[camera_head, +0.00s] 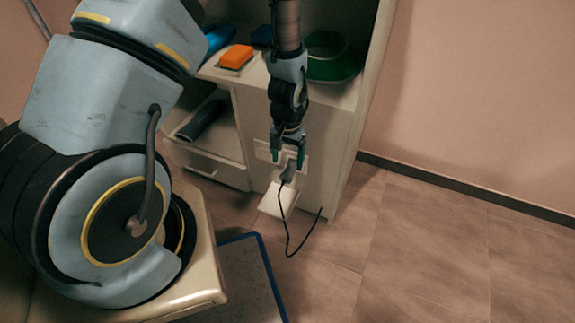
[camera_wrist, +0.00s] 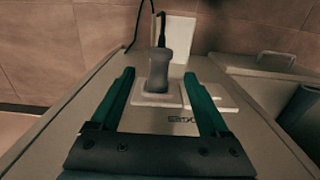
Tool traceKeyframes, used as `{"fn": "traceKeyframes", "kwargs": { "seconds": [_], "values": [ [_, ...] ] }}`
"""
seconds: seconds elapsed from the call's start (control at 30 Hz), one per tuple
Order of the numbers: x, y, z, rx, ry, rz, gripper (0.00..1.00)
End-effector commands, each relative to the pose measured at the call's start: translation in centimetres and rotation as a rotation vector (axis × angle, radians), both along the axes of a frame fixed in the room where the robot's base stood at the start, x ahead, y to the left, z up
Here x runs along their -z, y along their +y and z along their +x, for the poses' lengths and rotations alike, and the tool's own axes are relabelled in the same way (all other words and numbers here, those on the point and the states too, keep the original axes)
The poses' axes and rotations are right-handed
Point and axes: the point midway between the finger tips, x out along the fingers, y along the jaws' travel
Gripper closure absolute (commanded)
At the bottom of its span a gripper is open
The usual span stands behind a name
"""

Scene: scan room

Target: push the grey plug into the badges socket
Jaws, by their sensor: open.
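The grey plug (camera_head: 289,171) is at the pale socket plate on the side of the cabinet, with a black cable trailing from its outer end. In the wrist view the plug (camera_wrist: 158,68) stands between my fingers, its wide base against or just over the plate (camera_wrist: 228,101). I cannot tell how deep it sits, and the socket opening is hidden. Dark lettering (camera_wrist: 182,120) beside the plate is upside down and only partly readable. My gripper (camera_head: 289,155) is open, one teal finger on each side of the plug, with gaps visible in the wrist view.
The cable (camera_head: 288,230) hangs in a loop towards the tiled floor. A white square piece (camera_head: 277,199) is just below the plug. The cabinet (camera_head: 335,140) holds an orange block (camera_head: 236,57), a green round container (camera_head: 330,68) and a dark cylinder (camera_head: 203,118). Floor at right is clear.

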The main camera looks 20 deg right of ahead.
Motion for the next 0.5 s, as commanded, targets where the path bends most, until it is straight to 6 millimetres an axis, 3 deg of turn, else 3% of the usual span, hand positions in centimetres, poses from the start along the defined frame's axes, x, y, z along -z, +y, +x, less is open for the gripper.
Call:
{"fn": "traceKeyframes", "kwargs": {
  "seconds": [0.03,0.2,0.5],
  "values": [
    [-1.4,-0.1,0.1,0.000,-0.003,-0.003,0.21],
    [-4.2,0.0,0.0,-0.001,-0.002,-0.002,0.21],
    [-5.8,0.0,0.0,-0.001,0.000,0.000,0.21]
  ]
}}
